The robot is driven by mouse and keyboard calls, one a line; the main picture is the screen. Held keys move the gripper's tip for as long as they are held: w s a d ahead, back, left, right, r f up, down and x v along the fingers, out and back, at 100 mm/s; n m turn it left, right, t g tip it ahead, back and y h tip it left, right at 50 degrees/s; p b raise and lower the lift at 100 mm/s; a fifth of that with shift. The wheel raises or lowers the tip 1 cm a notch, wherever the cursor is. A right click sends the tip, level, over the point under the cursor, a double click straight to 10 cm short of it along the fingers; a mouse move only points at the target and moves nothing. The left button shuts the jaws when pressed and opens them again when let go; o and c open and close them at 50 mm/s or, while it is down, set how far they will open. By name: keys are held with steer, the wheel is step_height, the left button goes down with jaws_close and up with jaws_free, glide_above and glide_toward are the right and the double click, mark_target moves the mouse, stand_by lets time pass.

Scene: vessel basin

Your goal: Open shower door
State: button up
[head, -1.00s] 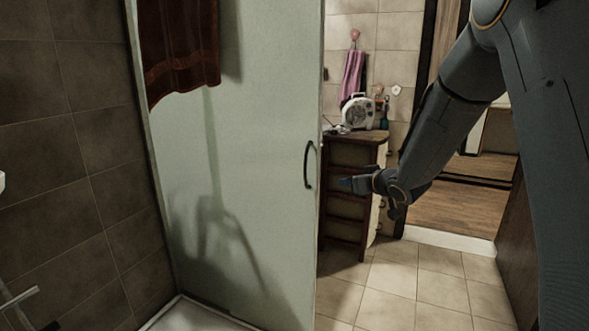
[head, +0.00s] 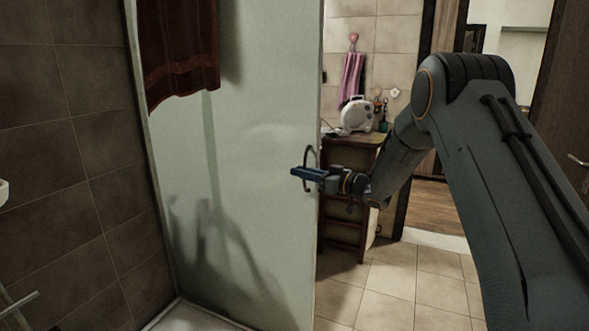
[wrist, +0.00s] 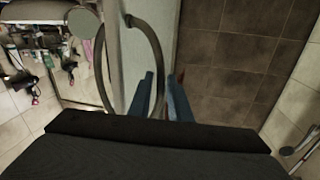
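The pale, frosted shower door (head: 255,120) stands as a tall panel in the head view, with a dark curved handle (head: 306,155) near its right edge. My gripper (head: 305,173) has blue fingers and reaches across the handle from the right. In the wrist view, the handle (wrist: 157,50) curves down toward my gripper (wrist: 161,95). The two fingers stand apart there, with the lower handle bar appearing to lie in the gap between them. I cannot tell whether either finger touches it. The door looks closed, but its free edge is partly hidden by my gripper.
A dark red towel (head: 180,50) hangs over the door at upper left. A wooden cabinet (head: 345,190) with a white appliance (head: 357,114) stands behind the door edge. Tiled floor (head: 390,285) is clear at the lower right. A brown tiled wall (head: 50,150) bounds the left.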

steer(key=x, duration=0.3)
steer(key=shift+p, duration=0.3)
steer(key=shift+c, duration=0.3)
jaws_close()
steer(key=shift+w, duration=0.1)
